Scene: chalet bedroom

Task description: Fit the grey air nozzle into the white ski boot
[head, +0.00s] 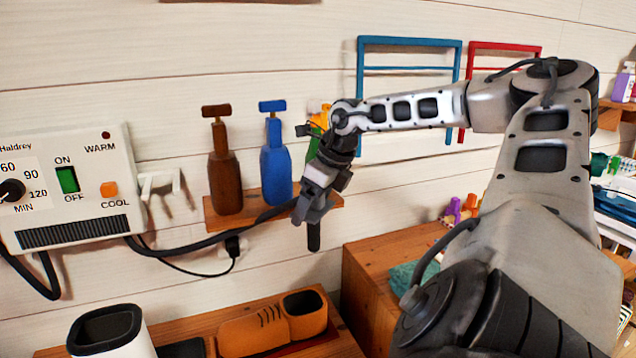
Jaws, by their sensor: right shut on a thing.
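My right gripper (308,212) hangs in front of the wall, below its wrist, fingers pointing down. It is shut on the dark grey air nozzle (313,238), whose lower end sticks out beneath the fingers. A black hose (205,241) runs from the dryer box to the gripper. The white ski boot (135,346) stands at the lower left with its dark open top (103,327) facing up; its lower part is cut off by the frame. The nozzle is well to the right of the boot and higher in the picture, apart from it. My left gripper is out of view.
The white dryer box (70,190) is on the wall at the left. Brown (224,178) and blue (275,165) bottles stand on a small shelf behind the gripper. A wooden cabinet (370,260) is at the right.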

